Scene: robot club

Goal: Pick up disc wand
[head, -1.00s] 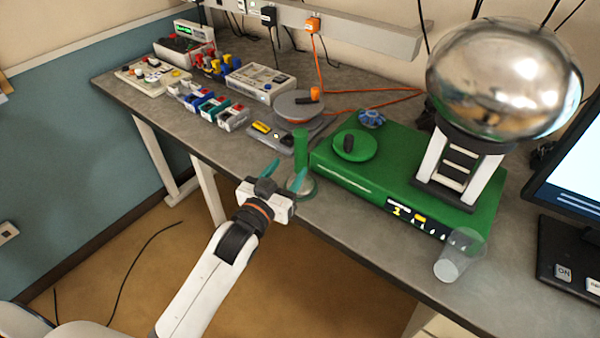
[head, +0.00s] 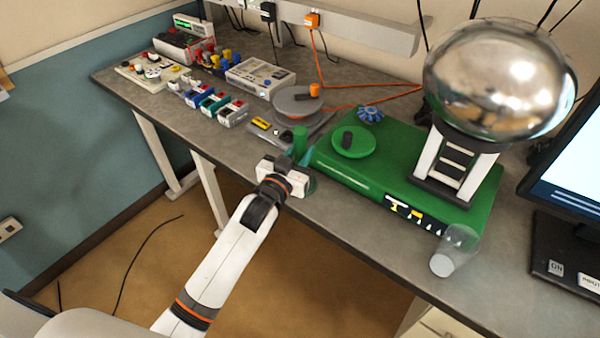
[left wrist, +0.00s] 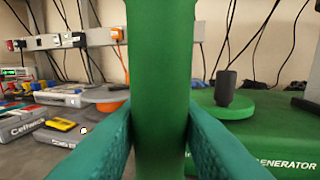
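My left gripper (head: 295,158) is level with the handle. In the left wrist view the handle (left wrist: 160,60) stands upright between the two teal fingers (left wrist: 160,110), one on each side. The fingers are open around it; whether either touches it I cannot tell. My gripper hides part of the handle and base in the head view. My right gripper is not in view.
The green generator box (head: 390,185) bears a green disc (head: 353,142) with a black knob and a large silver sphere (head: 497,80). A clear cup (head: 452,252) is near the front edge. A grey device (head: 268,127) lies behind the handle. Several small modules stand at the left.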

